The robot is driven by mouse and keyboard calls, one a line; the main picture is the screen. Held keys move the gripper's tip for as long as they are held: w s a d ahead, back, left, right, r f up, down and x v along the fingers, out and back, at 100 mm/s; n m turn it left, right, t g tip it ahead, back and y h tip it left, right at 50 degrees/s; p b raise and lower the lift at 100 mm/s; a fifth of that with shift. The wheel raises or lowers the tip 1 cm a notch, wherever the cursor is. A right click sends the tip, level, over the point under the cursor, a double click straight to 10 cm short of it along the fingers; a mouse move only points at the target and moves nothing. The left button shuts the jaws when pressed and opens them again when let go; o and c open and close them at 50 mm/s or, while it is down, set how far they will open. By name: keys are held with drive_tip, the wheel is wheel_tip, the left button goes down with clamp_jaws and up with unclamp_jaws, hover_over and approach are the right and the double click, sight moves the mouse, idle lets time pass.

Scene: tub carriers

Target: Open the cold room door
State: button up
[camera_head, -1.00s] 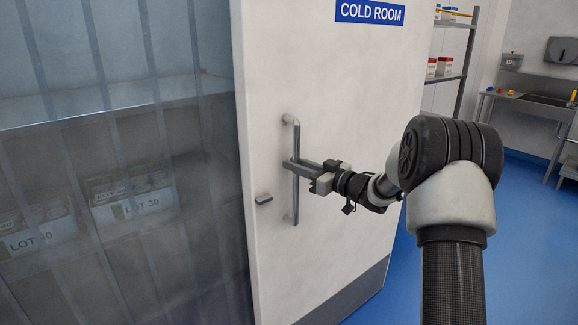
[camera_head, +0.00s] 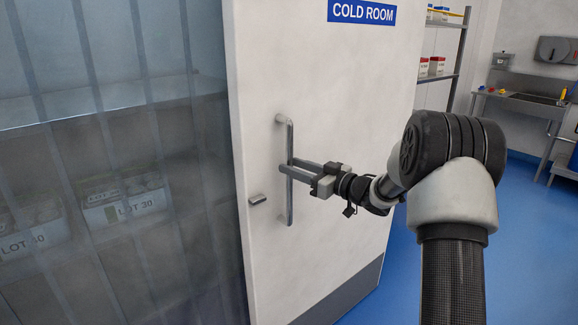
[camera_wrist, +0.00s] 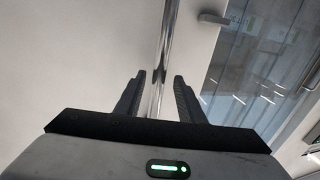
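The cold room door (camera_head: 330,100) is a white panel with a blue "COLD ROOM" sign. It stands swung open to the right of a doorway hung with clear plastic strips (camera_head: 120,150). Its vertical metal bar handle (camera_head: 290,207) is near the door's left edge; the bar also shows in the wrist view (camera_wrist: 166,40). My gripper (camera_head: 286,167) is at the middle of the handle. In the wrist view its fingers (camera_wrist: 159,85) are apart, with the bar between them and a visible gap on each side.
Behind the strips are shelves with tubs marked LOT 30 (camera_head: 138,207) and another lot. A small latch piece (camera_head: 257,199) sits on the door by its edge. To the right are a wall shelf (camera_head: 437,70), a metal sink bench (camera_head: 530,103) and clear blue floor.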

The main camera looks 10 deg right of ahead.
drive_tip(key=v, duration=1.5)
drive_tip(key=shift+r, duration=0.1)
drive_tip(key=w+r+m+t+h+p, duration=0.2)
drive_tip(key=w+r+h+p, duration=0.1)
drive_tip(key=r+h, duration=0.6)
drive_tip(key=s+r+m+h+p, duration=0.25)
drive_tip(key=s+r+h, duration=0.2)
drive_tip(key=r, duration=0.25)
drive_tip(key=s+a+f+m+g+p, duration=0.1)
drive_tip(key=s+a+g, duration=0.2)
drive_tip(key=s, duration=0.7)
drive_tip(key=s+a+f+m+g+y+p, duration=0.1)
drive_tip(key=s+a+g+p, duration=0.1)
drive_tip(key=s, duration=0.9)
drive_tip(key=s+a+f+m+g+p, duration=0.2)
drive_tip(key=s+a+g, duration=0.1)
drive_tip(key=s, duration=0.8)
drive_tip(key=shift+a+g, duration=0.35)
drive_tip(key=shift+g, duration=0.45)
drive_tip(key=shift+a, duration=0.1)
